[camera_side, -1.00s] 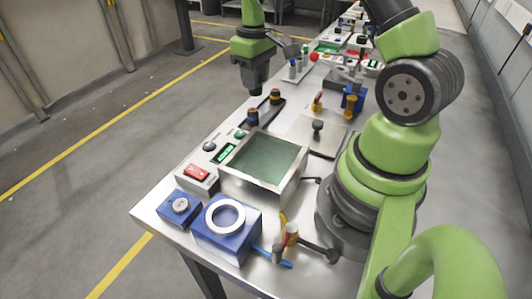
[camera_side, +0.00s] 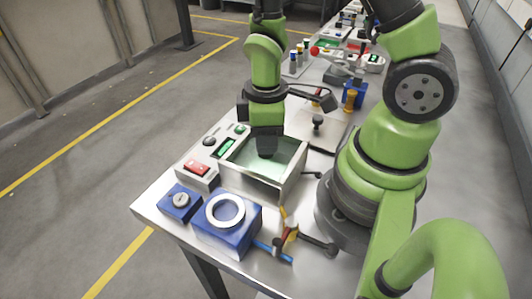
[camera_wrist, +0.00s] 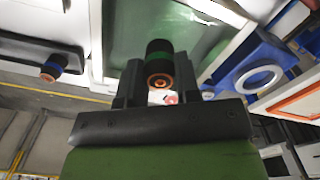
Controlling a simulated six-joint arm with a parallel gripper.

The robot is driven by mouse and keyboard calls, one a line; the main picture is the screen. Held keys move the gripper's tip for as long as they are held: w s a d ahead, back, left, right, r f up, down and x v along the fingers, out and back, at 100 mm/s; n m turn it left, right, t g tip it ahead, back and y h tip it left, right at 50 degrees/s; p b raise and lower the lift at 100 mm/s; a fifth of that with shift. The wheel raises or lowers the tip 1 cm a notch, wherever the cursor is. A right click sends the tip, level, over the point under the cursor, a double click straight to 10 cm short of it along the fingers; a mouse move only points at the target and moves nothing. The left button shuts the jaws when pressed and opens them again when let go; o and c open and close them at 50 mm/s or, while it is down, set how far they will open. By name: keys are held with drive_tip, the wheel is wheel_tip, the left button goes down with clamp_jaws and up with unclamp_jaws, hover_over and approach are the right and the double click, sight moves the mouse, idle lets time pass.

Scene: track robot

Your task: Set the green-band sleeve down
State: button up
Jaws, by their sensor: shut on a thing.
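The green-band sleeve (camera_wrist: 158,62) is a dark cylinder with a green ring and a copper-coloured bore. It sits between the two fingers of my gripper (camera_wrist: 158,82), which is shut on it. In the side view my gripper (camera_side: 266,153) points down over the open metal tank (camera_side: 248,186) with its green interior. The sleeve cannot be made out there, and I cannot tell how far its lower end is from the tank floor. The tank also shows in the wrist view (camera_wrist: 218,62).
A blue block with a white ring (camera_side: 228,232) and a blue block with a knob (camera_side: 180,203) stand in front. A control box with a red switch (camera_side: 197,168) is left of the tank. Another sleeve (camera_wrist: 52,68) stands on a black holder, hidden behind my arm in the side view.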

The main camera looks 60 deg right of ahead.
drive_tip(key=shift+f, duration=2.2)
drive_tip(key=shift+f, duration=0.1)
drive_tip(key=o, duration=1)
drive_tip(key=shift+c, duration=0.2)
wheel_tip(320, 180, up, 12)
drive_tip(key=shift+w+r, duration=0.1)
drive_tip(key=s+a+r+m+t+y, duration=0.1)
drive_tip(key=s+r+m+t, duration=0.2)
drive_tip(key=r+m, duration=0.2)
drive_tip(key=s+a+r+m+t+y, duration=0.1)
drive_tip(key=r+m+t, duration=0.3)
drive_tip(key=r, duration=0.6)
drive_tip(key=shift+s+a+m, duration=0.4)
drive_tip(key=shift+s+m, duration=0.1)
drive_tip(key=shift+s, duration=0.4)
drive_tip(key=shift+r, duration=0.1)
